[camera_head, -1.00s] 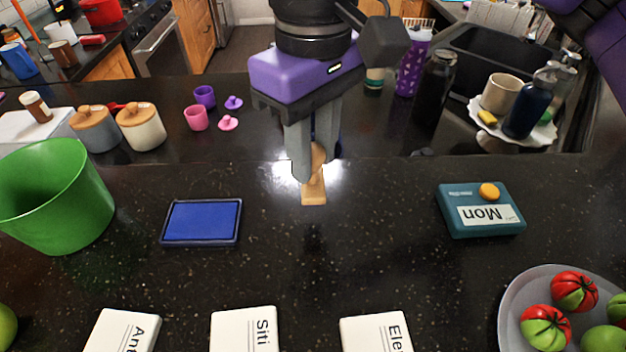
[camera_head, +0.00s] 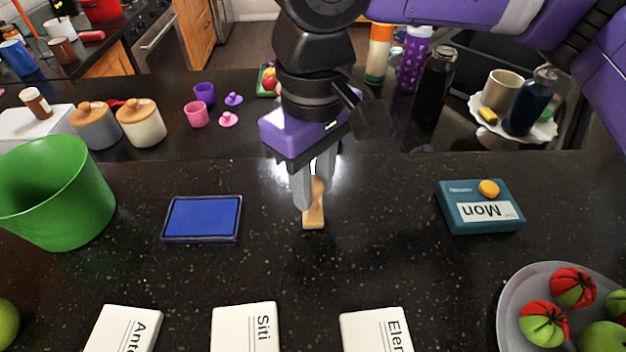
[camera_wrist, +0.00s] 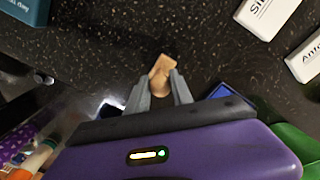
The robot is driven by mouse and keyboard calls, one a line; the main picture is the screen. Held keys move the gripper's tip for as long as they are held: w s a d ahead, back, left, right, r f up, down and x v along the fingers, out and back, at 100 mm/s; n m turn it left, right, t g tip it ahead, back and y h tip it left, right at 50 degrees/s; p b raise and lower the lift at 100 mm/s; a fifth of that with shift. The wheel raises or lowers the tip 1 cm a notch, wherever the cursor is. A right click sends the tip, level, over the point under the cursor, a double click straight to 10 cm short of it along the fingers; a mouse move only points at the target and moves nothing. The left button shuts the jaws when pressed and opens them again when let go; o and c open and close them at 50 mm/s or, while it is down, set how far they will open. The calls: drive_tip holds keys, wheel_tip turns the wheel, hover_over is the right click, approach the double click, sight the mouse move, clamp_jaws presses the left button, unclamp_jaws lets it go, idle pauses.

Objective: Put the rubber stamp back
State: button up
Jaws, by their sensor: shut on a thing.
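The wooden rubber stamp (camera_head: 314,213) is between the fingers of my gripper (camera_head: 313,192), above or on the dark counter; I cannot tell whether its base touches. In the wrist view the stamp (camera_wrist: 162,70) shows its tan block and rounded handle, with my gripper's fingers (camera_wrist: 159,88) closed on the handle. The stamping face is hidden. The blue ink pad (camera_head: 203,218) lies open on the counter to the left of the stamp. A corner of the ink pad also shows in the wrist view (camera_wrist: 232,91).
White name cards (camera_head: 246,329) lie along the front edge. A teal box marked "Mon" (camera_head: 480,207) lies to the right, above a grey plate (camera_head: 514,300) of tomatoes. A green bucket (camera_head: 55,200) stands at the left.

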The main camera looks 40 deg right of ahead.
sight(313, 179)
drive_tip(key=o, duration=1)
drive_tip(key=shift+o, duration=0.2)
drive_tip(key=shift+r+p, duration=0.15)
drive_tip(key=shift+p, duration=0.15)
wheel_tip(313, 179, up, 12)
drive_tip(key=b, duration=0.1)
